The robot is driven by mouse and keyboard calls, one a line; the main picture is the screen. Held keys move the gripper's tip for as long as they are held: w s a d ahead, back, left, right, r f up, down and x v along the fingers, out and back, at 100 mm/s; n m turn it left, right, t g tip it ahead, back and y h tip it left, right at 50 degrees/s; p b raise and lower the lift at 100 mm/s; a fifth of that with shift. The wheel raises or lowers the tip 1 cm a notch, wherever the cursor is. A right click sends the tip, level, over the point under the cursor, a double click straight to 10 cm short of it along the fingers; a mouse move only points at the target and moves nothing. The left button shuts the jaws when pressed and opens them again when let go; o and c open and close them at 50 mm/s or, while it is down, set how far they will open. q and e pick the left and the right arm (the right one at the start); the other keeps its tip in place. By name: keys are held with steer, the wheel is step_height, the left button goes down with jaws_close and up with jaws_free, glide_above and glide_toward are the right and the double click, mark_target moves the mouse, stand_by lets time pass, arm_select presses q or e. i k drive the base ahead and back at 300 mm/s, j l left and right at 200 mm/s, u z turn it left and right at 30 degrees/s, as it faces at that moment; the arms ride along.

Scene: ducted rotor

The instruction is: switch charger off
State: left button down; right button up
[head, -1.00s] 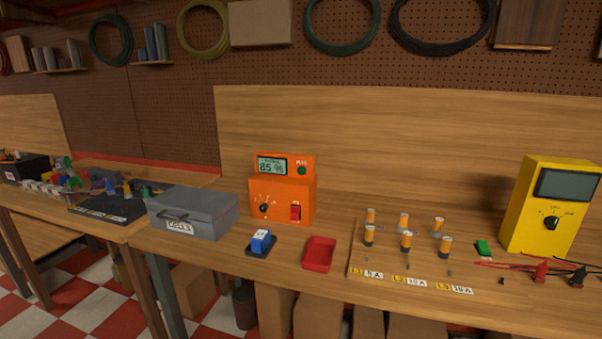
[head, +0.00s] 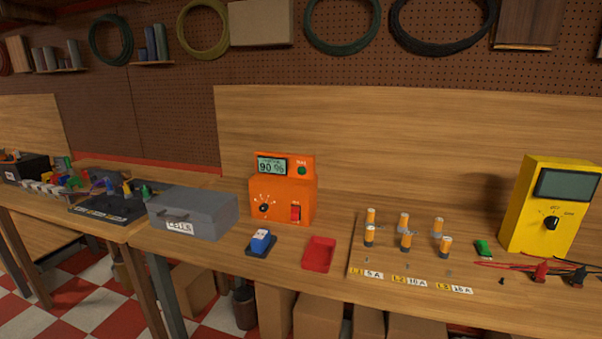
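The orange charger (head: 283,196) stands on the wooden bench near the middle of the head view. Its display (head: 271,166) reads 90 %. A green round lamp or button (head: 302,170) sits right of the display. On the lower front are a black knob (head: 264,208) and a red rocker switch (head: 295,213); I cannot tell the switch's position at this size. A blue and white block (head: 261,241) rests in a dark cradle on the bench in front of the charger. Neither of my grippers is in view.
A grey metal box (head: 192,213) labelled CELLS stands left of the charger, and a red tray (head: 319,254) in front of it to the right. Further right are a board with several orange cylinders (head: 406,241) and a yellow meter (head: 551,207) with leads.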

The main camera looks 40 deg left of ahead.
mark_target(295, 209)
steer(key=j+u, duration=0.1)
steer(key=u, duration=0.3)
steer(key=j+u, duration=0.1)
steer(key=u, duration=0.25)
steer(key=j+u, duration=0.15)
steer(key=u, duration=0.25)
